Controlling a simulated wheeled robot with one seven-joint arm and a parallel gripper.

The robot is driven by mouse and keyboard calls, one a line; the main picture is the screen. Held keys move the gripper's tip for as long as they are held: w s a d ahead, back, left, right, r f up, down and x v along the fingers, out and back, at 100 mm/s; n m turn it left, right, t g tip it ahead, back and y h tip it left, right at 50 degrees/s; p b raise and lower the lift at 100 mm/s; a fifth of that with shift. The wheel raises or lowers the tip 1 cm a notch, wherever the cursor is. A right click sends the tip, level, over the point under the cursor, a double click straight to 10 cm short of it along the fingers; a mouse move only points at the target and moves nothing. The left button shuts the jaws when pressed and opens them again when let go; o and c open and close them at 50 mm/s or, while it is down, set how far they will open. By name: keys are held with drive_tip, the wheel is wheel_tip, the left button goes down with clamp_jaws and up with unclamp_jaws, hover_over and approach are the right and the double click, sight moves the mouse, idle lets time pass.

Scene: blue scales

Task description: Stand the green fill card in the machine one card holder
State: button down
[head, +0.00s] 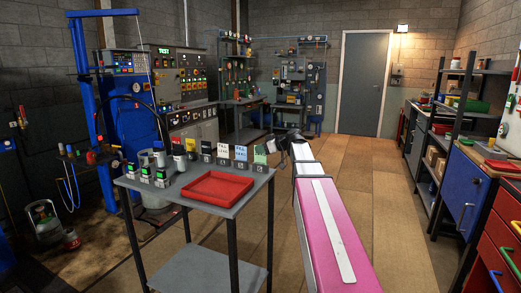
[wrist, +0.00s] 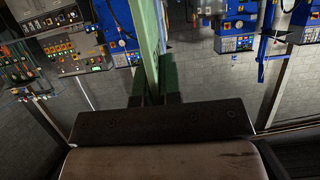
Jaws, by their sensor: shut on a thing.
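My gripper (wrist: 155,97) is shut on a green card (wrist: 149,40) in the wrist view. The card shows nearly edge-on and stands up from between the dark fingers. In the head view my arm reaches forward past the right side of the grey table, and its far end is small and dark. Several cards stand in dark holders along the table's back edge, among them a pale green card (head: 259,154) and a white and blue card (head: 240,153). I cannot tell which holder is machine one's.
The grey table (head: 215,205) carries an empty red tray (head: 213,187) and several small dark units at its left. A blue machine frame (head: 80,90) and a control panel (head: 185,75) stand behind. Shelves and a blue cabinet (head: 462,190) line the right. The floor beyond is clear.

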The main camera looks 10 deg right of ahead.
drive_tip(key=shift+f, duration=0.6)
drive_tip(key=c, duration=1.2)
unclamp_jaws()
drive_tip(key=shift+s+d, duration=0.1)
drive_tip(key=v, duration=1)
drive_tip(key=shift+d+r, duration=0.15)
drive_tip(key=shift+d, duration=0.05)
drive_tip(key=shift+s+d, duration=0.1)
drive_tip(key=shift+s, duration=0.05)
